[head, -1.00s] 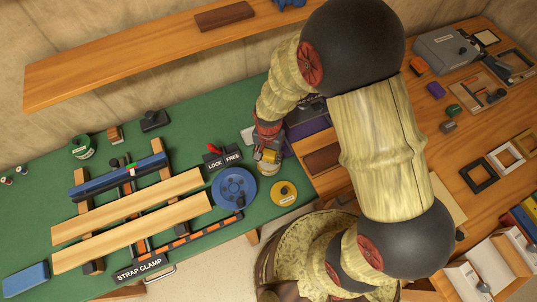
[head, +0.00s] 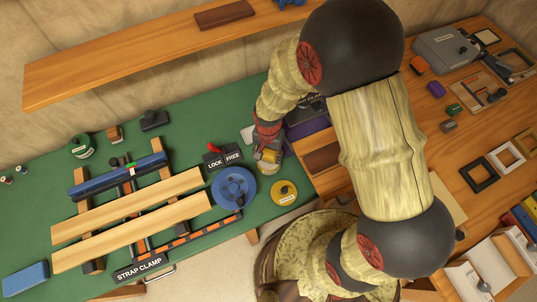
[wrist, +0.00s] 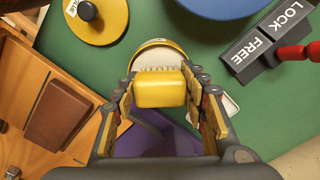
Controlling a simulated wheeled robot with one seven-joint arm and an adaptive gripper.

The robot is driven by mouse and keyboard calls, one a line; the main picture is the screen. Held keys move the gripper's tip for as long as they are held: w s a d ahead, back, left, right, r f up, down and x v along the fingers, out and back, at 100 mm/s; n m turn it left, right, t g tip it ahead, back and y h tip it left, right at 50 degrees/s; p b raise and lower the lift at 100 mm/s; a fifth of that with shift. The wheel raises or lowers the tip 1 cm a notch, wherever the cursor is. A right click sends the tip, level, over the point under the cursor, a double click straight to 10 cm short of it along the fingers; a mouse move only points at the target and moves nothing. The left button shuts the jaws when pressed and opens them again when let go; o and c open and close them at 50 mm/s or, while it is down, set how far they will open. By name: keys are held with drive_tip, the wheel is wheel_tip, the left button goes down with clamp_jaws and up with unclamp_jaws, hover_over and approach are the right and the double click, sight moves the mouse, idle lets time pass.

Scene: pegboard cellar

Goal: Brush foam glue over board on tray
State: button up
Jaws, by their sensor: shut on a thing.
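My gripper (wrist: 166,86) is shut on a yellow block-shaped piece (wrist: 158,92) with pale bristle-like ridges along its far edge; it looks like a brush. Just beyond it is a round pale container with a yellow rim (wrist: 160,45), partly hidden by the yellow piece. I cannot tell whether the bristles touch its contents. In the head view my gripper (head: 267,150) is low over the green bench, right of the LOCK/FREE block. A reddish-brown board (wrist: 58,114) lies in a wooden tray (wrist: 84,80); the head view also shows this board (head: 322,160), right of my gripper.
A purple piece (wrist: 155,142) lies under my gripper. A blue disc (head: 234,187), a yellow disc (head: 284,193) and the LOCK/FREE block (head: 223,157) stand close by. Long pale boards (head: 130,207) lie on the strap clamp to the left. A wooden shelf (head: 130,62) runs along the wall.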

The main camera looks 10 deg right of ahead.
sight(268, 154)
drive_tip(key=shift+f, duration=0.35)
idle(1.1)
drive_tip(key=shift+r, duration=0.1)
drive_tip(key=shift+r+p, duration=2.45)
drive_tip(key=shift+r, duration=1)
